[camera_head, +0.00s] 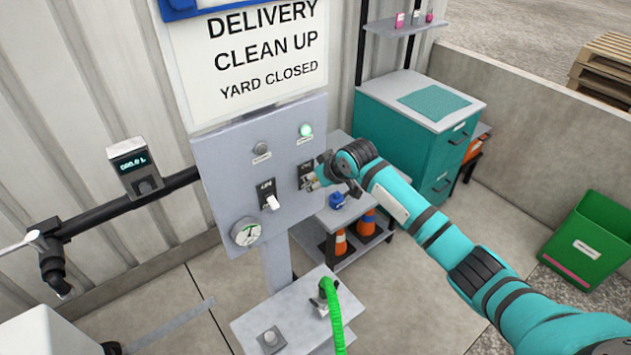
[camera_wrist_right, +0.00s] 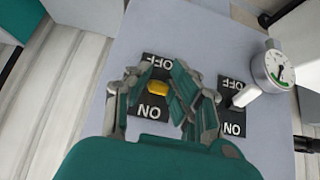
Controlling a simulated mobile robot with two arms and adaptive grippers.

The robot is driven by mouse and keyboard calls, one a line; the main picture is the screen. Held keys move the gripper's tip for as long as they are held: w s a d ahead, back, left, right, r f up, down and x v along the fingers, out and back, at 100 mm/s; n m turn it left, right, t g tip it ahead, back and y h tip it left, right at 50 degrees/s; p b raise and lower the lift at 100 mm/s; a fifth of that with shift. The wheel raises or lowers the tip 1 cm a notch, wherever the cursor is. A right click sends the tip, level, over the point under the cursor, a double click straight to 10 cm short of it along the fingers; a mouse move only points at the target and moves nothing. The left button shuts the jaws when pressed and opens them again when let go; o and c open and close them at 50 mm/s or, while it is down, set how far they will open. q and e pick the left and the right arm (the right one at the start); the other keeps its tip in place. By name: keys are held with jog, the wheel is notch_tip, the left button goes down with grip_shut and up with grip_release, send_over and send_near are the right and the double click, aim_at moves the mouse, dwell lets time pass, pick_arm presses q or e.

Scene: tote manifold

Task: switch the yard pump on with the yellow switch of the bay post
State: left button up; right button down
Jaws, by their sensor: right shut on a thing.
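The bay post's grey panel (camera_head: 225,170) carries two switches on dark plates marked ON and OFF. My right gripper (camera_head: 322,174) is at the right-hand switch and hides most of it in the head view. In the right wrist view the yellow switch (camera_wrist_right: 158,88) shows between the fingers of my right gripper (camera_wrist_right: 163,82), which is shut on it. Its exact tilt is hard to tell. The other switch (camera_head: 271,201) has a white lever and stands free; it also shows in the right wrist view (camera_wrist_right: 240,98). My left gripper is not in view.
A green lamp (camera_head: 306,130) glows above the yellow switch; the lamp to its left (camera_head: 261,150) is grey. A gauge (camera_head: 246,232) sits low on the panel. A small table (camera_head: 255,325) with a green hose (camera_head: 334,315) stands below. A teal cabinet (camera_head: 400,135) stands behind my right arm.

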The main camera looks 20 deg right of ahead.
jog(key=shift+r+g, duration=0.15)
jog(key=shift+g, duration=0.15)
jog(key=c, duration=1.2)
grip_release()
jog(key=v, duration=1.2)
jog(key=shift+a, duration=0.15)
